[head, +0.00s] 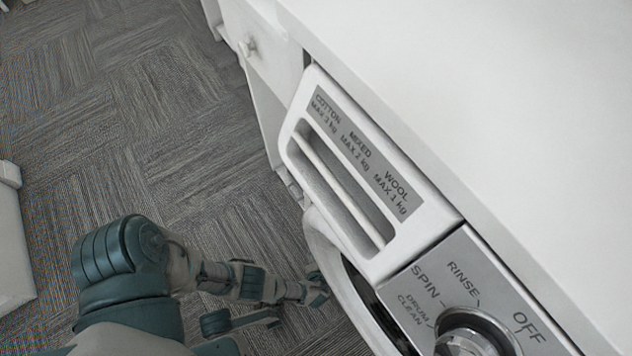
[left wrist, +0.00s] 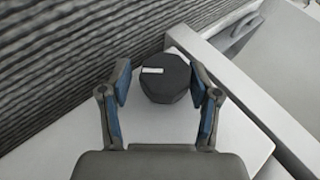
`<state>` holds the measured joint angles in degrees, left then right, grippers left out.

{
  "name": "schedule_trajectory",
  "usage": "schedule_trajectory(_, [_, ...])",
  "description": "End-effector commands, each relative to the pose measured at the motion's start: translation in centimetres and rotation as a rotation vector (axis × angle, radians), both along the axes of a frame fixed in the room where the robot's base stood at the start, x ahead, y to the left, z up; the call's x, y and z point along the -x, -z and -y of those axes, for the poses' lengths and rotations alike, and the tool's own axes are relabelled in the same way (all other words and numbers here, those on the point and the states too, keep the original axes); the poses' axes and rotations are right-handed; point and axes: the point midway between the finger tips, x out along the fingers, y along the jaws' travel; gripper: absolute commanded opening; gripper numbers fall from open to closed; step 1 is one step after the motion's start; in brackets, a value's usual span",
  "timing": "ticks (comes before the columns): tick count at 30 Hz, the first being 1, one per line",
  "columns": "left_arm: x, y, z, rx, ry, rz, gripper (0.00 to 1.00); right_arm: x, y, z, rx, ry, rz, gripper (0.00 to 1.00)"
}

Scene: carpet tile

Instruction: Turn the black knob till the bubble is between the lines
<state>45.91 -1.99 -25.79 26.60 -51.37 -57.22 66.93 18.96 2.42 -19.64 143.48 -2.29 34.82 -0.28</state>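The black knob (left wrist: 166,88) shows in the left wrist view, a faceted round knob with a short white mark on its top. It sits on a pale surface, near that surface's edge with the carpet. My left gripper (left wrist: 162,78) is open, with one blue-padded finger on each side of the knob; a gap shows on the left side, and the right finger appears close to it. In the head view the left gripper (head: 318,289) is low beside the washing machine's front, and the knob cannot be made out there. No bubble or lines are visible. My right gripper is not in view.
The washing machine has a white detergent drawer (head: 300,147) sticking out above my left gripper, and a silver dial (head: 468,342) on its panel. A round door rim (head: 325,243) is close by the gripper. Open carpet (head: 160,120) lies to the left.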

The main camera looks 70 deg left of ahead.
Motion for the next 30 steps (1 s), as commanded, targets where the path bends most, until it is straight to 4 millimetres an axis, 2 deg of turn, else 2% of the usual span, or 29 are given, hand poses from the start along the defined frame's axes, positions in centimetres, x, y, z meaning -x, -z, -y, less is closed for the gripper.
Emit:
schedule_trajectory(11, [0.0, -0.2, -0.1, -0.006, -0.001, 0.001, 0.73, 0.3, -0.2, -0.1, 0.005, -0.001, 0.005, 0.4])
schedule_trajectory(17, [0.3, -0.9, 0.8, -0.004, -0.001, 0.004, 0.73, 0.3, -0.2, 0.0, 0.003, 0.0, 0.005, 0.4])
schedule_trajectory(21, [0.8, -2.3, 1.8, -0.003, -0.003, 0.003, 0.73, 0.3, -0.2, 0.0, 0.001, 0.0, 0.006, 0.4])
schedule_trajectory(30, [2.1, -6.4, 6.0, 0.0, -0.002, 0.001, 0.73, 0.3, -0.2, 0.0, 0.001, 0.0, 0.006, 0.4])
